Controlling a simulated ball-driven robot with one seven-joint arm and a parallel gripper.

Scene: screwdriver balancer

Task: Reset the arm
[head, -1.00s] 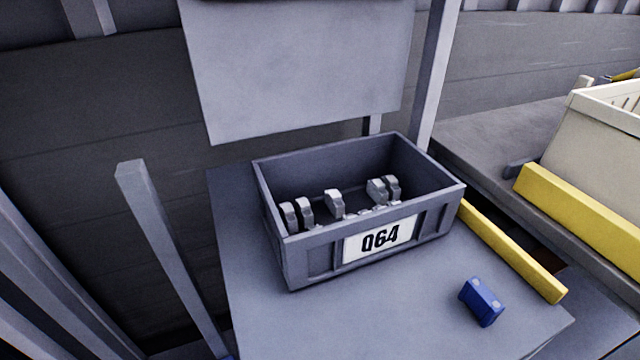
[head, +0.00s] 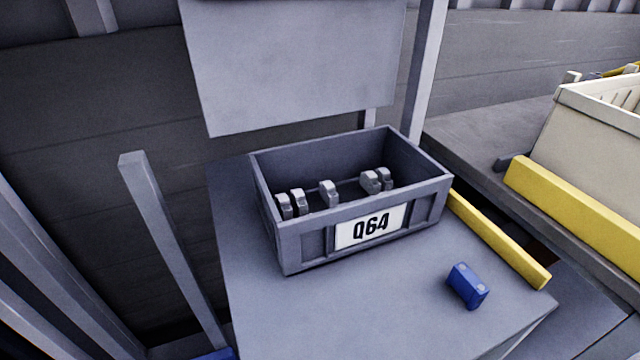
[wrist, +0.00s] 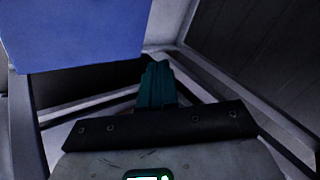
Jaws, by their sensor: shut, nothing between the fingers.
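My gripper (wrist: 155,85) shows in the wrist view with its teal fingers together and nothing between them. It is not seen in the head view. A large blue surface (wrist: 75,35) fills the upper left of the wrist view, close to the camera. I cannot tell what it belongs to.
A grey crate (head: 304,248) labelled Q64, with several grey pieces inside, stands on a grey table (head: 370,310). A blue block (head: 466,287) lies on the table at right, near a yellow bar (head: 500,242). A cream bin (head: 580,135) stands at far right behind a yellow beam (head: 575,205).

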